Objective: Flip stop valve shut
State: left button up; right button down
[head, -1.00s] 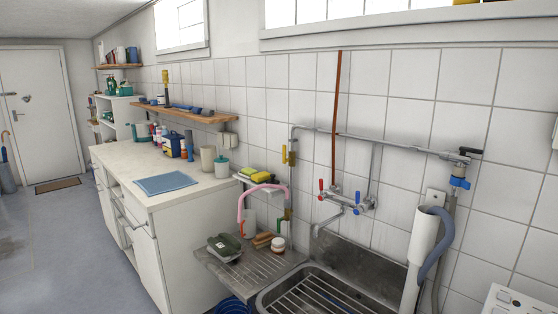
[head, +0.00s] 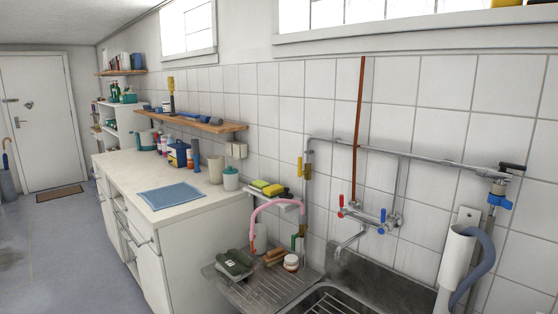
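Two lever valves show on the wall pipes, and I cannot tell which one is the stop valve. One has a yellow lever (head: 300,167) standing upright alongside the vertical pipe left of the sink. The other, at the right end of the horizontal pipe, has a black lever (head: 512,167) pointing sideways above a blue fitting (head: 500,201). A mixer tap (head: 368,216) with a red and a blue handle is on the wall above the sink (head: 335,302). Neither of my grippers is in view.
A ribbed drainboard (head: 262,292) holds a dark green container (head: 234,264), brushes and a jar. A grey hose (head: 481,268) hangs at the right. Open floor (head: 65,255) lies left of the counter (head: 190,218).

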aim_at(300, 173)
jog(key=i+j, duration=0.8)
jog(key=i+j+u, duration=0.15)
jog(key=i+j, duration=0.6)
jog(key=i, duration=0.2)
